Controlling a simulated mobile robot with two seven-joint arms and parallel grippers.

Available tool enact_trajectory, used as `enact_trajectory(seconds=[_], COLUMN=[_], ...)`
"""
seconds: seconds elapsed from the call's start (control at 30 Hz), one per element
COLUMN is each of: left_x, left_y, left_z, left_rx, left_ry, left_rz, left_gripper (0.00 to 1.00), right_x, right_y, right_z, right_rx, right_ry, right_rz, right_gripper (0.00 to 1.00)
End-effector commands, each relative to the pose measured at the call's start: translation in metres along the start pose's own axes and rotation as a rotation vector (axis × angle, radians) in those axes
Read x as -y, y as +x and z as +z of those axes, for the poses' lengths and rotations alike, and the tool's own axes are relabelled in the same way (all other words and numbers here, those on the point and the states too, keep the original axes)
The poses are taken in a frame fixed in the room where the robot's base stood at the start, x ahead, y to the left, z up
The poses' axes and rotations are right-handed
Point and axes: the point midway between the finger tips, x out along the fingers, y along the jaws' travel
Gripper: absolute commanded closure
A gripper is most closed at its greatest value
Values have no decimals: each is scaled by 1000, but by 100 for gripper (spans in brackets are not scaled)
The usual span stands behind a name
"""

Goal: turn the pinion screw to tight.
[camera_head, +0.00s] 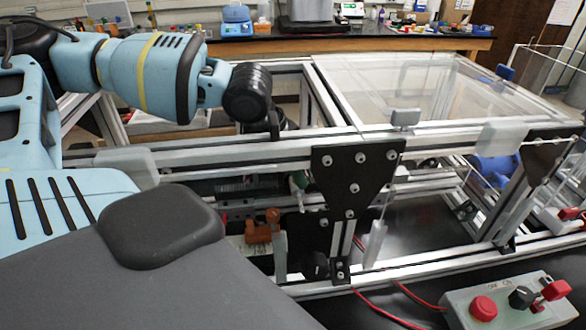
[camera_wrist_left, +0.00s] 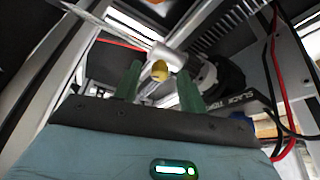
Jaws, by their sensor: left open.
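A yellow, brass-like round end (camera_wrist_left: 160,71), which looks like the pinion screw, sits by a pale metal cylinder (camera_wrist_left: 169,54) in the left wrist view. My left gripper (camera_wrist_left: 159,78) has two green fingers, which stand apart on either side of the yellow end. I cannot tell whether they touch it. A dark label with white lettering, SLACK and TIGHT (camera_wrist_left: 238,103), is to the right of the fingers. In the head view my left wrist (camera_head: 248,92) reaches down behind the front rail, and the fingers are mostly hidden there. My right gripper is not seen.
Aluminium rails (camera_head: 240,150) and a black bracket plate (camera_head: 354,172) stand in front of my left wrist. A clear panel (camera_head: 430,85) covers the frame's right part. A toothed rack (camera_wrist_left: 225,30) and red cables (camera_wrist_left: 280,90) are near my fingers. A control box (camera_head: 510,303) sits at lower right.

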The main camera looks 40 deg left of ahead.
Motion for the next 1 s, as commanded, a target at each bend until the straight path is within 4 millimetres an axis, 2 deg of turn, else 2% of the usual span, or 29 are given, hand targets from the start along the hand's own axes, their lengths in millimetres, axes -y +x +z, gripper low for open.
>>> enact_trajectory(seconds=[0.07,0.37,1.0], left_x=[0,0,2], left_y=[0,0,0], left_z=[0,0,0], left_rx=[0,0,1], left_ry=[0,0,123], left_rz=[0,-1,51], left_gripper=[60,100,100], right_x=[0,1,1], right_y=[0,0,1], right_z=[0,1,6], right_rx=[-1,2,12], right_ry=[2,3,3], right_rz=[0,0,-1], right_gripper=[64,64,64])
